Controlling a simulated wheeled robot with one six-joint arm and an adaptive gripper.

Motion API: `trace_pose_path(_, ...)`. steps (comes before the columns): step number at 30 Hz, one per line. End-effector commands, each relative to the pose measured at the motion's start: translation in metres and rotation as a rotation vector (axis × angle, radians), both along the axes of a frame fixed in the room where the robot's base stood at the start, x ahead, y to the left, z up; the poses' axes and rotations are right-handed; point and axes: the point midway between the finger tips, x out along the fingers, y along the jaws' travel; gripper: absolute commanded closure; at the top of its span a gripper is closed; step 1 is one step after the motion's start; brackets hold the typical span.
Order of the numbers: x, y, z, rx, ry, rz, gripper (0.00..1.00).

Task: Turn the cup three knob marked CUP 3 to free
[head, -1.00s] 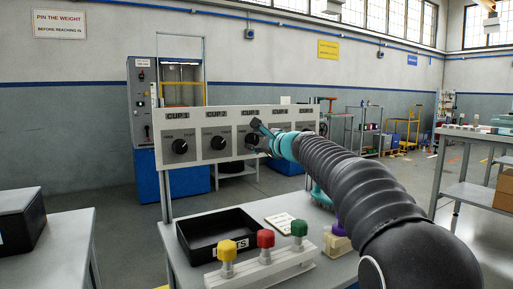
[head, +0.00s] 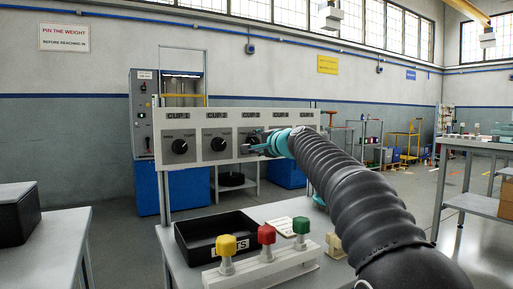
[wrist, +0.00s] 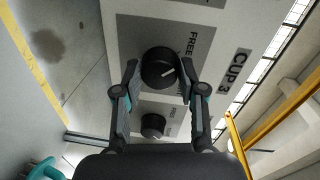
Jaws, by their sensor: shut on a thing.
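The panel (head: 200,155) carries a row of black knobs with labels above. The CUP 3 knob (wrist: 155,66) is round and black with a white pointer line. In the wrist view its pointer aims right and slightly up, toward the CUP 3 label (wrist: 238,66). The FREE mark (wrist: 193,42) is at the knob's upper right; a second mark below it is partly hidden by a finger. My gripper (wrist: 159,70) is shut on the CUP 3 knob, one finger on each side. In the head view my gripper (head: 250,147) partly covers this knob.
The CUP 4 knob (wrist: 152,124) sits close by, between the gripper's links in the wrist view. Below the panel, a black tray (head: 212,235) and a block with yellow, red and green knobs (head: 265,262) stand on the bench.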

Motion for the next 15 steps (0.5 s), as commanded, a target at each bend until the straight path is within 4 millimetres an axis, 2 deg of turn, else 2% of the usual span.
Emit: trace_pose_path(15,-0.0001,0.0005,0.0004,-0.056,-0.039,0.0,0.94)
